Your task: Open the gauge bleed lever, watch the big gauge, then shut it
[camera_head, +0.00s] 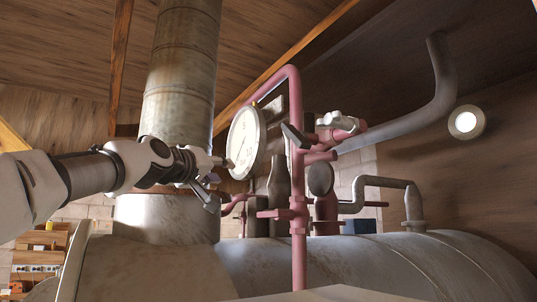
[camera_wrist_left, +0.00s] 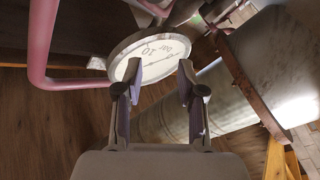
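The big round gauge (camera_head: 246,140) has a white face and a light rim, and stands by the pink pipe in the head view. It also shows upside down in the left wrist view (camera_wrist_left: 150,55), beyond my fingertips; its exact reading is too small to tell. My left gripper (camera_head: 218,180) is just left of and below the gauge in the head view. In the wrist view its two fingers are apart with nothing between them. A dark slanted lever-like part (camera_head: 294,136) is on the pink pipework right of the gauge; I cannot tell whether it is the bleed lever.
A pink pipe (camera_head: 298,240) rises from the big grey tank (camera_head: 345,262). A rusty column (camera_head: 182,70) stands behind my left arm. Grey pipes (camera_head: 385,182) and pale valve fittings (camera_head: 340,122) are at the right. A shelf (camera_head: 38,255) is at lower left.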

